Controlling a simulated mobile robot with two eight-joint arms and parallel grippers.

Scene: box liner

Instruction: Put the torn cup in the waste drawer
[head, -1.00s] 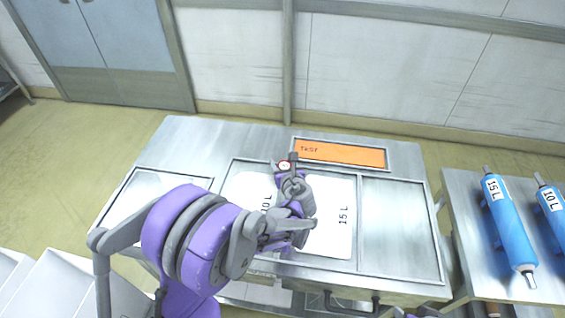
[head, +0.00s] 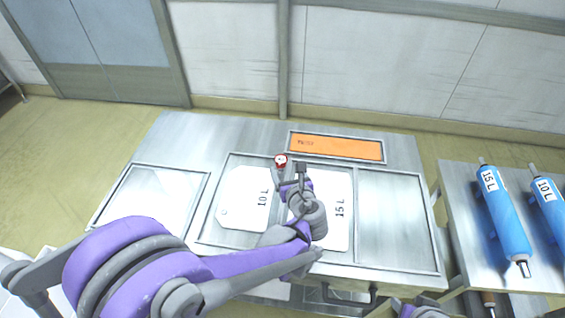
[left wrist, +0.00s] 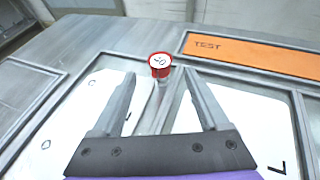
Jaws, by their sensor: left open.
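A small red round cup with a white marked face (head: 281,160) is at the back of the worktop, near the left end of the orange TEST strip. I take it as the torn cup, but I see no tear. In the left wrist view the cup (left wrist: 160,64) shows just beyond and between my fingertips. My left gripper (head: 290,172) is open and empty, close in front of the cup; I cannot tell if it touches.
White plates marked 10 L (head: 243,200) and 15 L (head: 340,228) lie in the worktop's middle recess. An orange TEST strip (head: 345,149) is at the back. Blue rollers (head: 505,215) lie on a side table to the right. The recessed panel at right (head: 395,220) is clear.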

